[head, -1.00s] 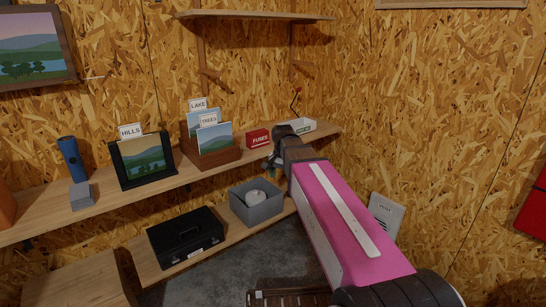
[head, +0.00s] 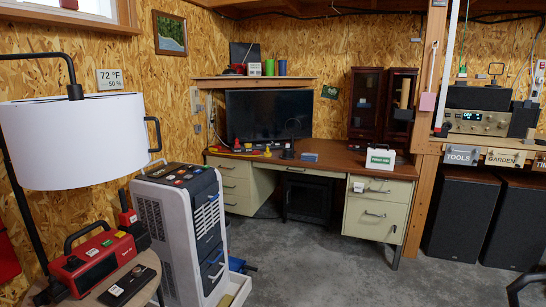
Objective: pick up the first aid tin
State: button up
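A white tin with a handle on top and a green label (head: 381,158) stands upright near the right end of the desk top (head: 338,159), at some distance across the room. The small lettering is hard to read but looks like "FIRST AID". Its front faces me and nothing covers it. My gripper and arm are not in view in the head view.
Open grey floor (head: 330,262) lies before the desk. A tall grey and white unit (head: 183,235), a lamp (head: 75,140) and a red radio-like box (head: 93,265) crowd the left. Black speakers (head: 462,215) stand at right under a shelf.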

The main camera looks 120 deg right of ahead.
aim_at(377, 159)
jog(key=i+z, duration=0.1)
jog(key=z, duration=3.25)
